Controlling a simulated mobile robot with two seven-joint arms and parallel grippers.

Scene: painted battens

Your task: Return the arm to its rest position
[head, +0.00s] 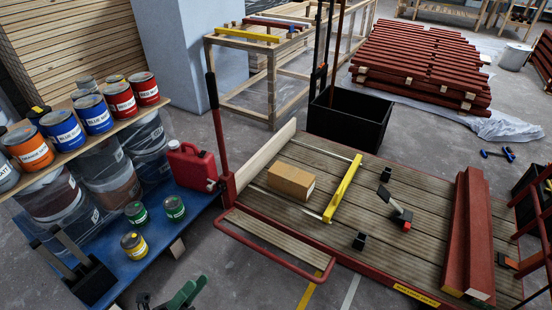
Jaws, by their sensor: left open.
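My left gripper (46,237) is at the lower left of the head view. Its two grey fingers stand apart with nothing between them, and its dark body is at the lower right of the fingers. The fingers show against the left part of the blue lower shelf (150,245), in front of the large paint buckets. I cannot tell the exact gap to the shelf. My right gripper is not in view.
Paint cans (65,130) line the upper wooden shelf. A red jerrycan (192,167) and small cans (174,208) stand on the blue shelf. A plank-decked cart (350,215) holds a cardboard box (291,181), a yellow batten (343,188) and red battens (467,240). Grey floor shows between.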

